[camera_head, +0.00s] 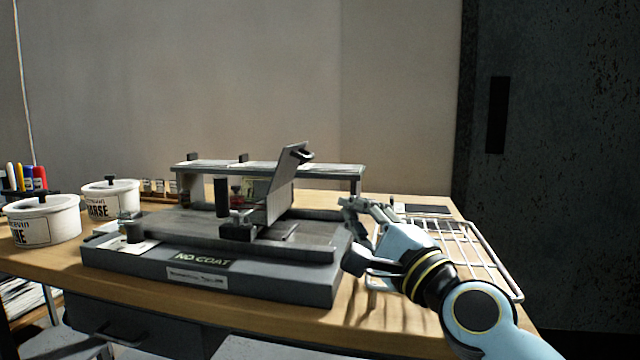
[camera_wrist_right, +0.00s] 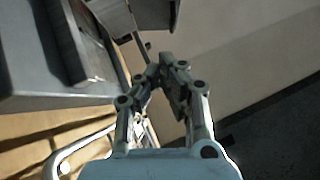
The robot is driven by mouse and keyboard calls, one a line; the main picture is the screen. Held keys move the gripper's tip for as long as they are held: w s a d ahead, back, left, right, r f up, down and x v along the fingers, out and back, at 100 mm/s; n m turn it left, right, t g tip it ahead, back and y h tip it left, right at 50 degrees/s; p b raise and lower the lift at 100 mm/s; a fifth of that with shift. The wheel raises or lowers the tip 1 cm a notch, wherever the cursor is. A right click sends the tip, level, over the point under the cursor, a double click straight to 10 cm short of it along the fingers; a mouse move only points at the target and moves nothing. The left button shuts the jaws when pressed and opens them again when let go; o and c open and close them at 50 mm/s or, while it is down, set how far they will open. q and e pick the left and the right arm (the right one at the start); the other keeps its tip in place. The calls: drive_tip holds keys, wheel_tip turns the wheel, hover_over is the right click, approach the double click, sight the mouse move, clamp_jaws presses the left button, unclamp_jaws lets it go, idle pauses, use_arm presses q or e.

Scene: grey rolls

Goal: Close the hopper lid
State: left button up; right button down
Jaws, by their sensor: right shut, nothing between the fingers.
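The hopper lid (camera_head: 281,184) is a grey flap standing up, tilted, near the middle of the grey machine (camera_head: 255,280). A dark handle (camera_head: 301,153) sits at its upper right edge. My right gripper (camera_head: 350,208) is to the right of the lid and lower than its handle, apart from it, by the machine's right end. It is shut and empty. In the right wrist view the fingertips (camera_wrist_right: 165,65) are close together, with part of the machine (camera_wrist_right: 60,50) at upper left. My left gripper is not in view.
A wire rack (camera_head: 470,250) lies on the wooden table (camera_head: 400,325) under and beside my right arm. Two white lidded pots (camera_head: 45,222) stand at the left. A shelf (camera_head: 330,169) spans behind the lid. The space above the machine's right end is free.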

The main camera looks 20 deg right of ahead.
drive_tip(key=w+r, duration=0.1)
drive_tip(key=w, duration=0.1)
approach(291, 162)
drive_tip(key=w+d, duration=0.2)
drive_tip(key=w, duration=0.1)
drive_tip(key=shift+w+a+r+p, duration=0.3)
drive_tip(key=shift+w+a+p, duration=0.05)
drive_tip(key=shift+a, duration=0.2)
drive_tip(key=shift+w+a+r+p, duration=0.25)
drive_tip(key=shift+w+a+p, duration=0.05)
drive_tip(key=shift+a, duration=0.3)
drive_tip(key=shift+w+a, duration=0.15)
drive_tip(key=shift+a, duration=0.05)
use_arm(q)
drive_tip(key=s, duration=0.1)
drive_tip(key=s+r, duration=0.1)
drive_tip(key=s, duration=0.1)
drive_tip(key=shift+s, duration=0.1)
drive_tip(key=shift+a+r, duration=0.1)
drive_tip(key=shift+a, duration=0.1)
